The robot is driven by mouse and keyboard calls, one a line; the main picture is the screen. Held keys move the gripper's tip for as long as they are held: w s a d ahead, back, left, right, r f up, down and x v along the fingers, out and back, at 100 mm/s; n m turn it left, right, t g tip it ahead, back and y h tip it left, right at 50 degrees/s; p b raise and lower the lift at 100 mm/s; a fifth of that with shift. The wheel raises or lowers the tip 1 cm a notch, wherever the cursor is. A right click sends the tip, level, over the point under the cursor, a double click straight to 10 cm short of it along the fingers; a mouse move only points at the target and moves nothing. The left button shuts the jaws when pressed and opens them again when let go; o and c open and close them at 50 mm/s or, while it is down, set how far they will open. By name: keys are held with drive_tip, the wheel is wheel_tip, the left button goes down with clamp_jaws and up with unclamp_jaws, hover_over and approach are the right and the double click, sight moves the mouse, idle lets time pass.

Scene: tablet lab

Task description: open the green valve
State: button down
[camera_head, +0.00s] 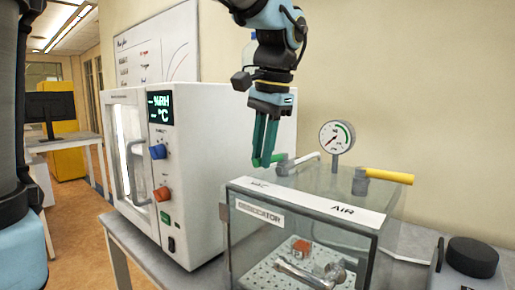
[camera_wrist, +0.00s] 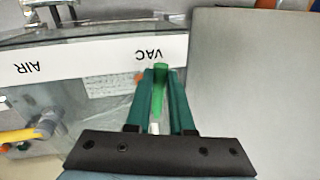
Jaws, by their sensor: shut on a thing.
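The green valve handle (camera_wrist: 158,88) lies between the two teal fingers of my gripper (camera_wrist: 160,70) in the wrist view, pointing toward the VAC label (camera_wrist: 147,54). My gripper is shut on it. In the head view my gripper (camera_head: 261,163) reaches down from above at the back left of the clear desiccator box (camera_head: 400,205). A bit of the green handle (camera_head: 279,158) shows just right of the fingertips; the rest is hidden by them. The valve's exact angle is hard to tell.
A yellow valve handle (camera_head: 390,176) sticks out right on the box top, by the AIR label (camera_head: 343,209). A pressure gauge (camera_head: 337,137) rises between the valves. A white chamber (camera_head: 205,130) stands close on the left. A black knob (camera_head: 472,256) is at lower right.

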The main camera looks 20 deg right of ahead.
drive_tip(key=shift+s+d+n, duration=0.25)
drive_tip(key=shift+s+n, duration=0.1)
drive_tip(key=shift+n, duration=0.35)
drive_tip(key=c, duration=0.8)
unclamp_jaws()
drive_tip(key=r, duration=0.3)
drive_tip(key=s+r, duration=0.1)
drive_tip(key=r, duration=0.3)
drive_tip(key=s+d+r+b, duration=0.1)
drive_tip(key=r, duration=0.2)
drive_tip(key=shift+r, duration=0.35)
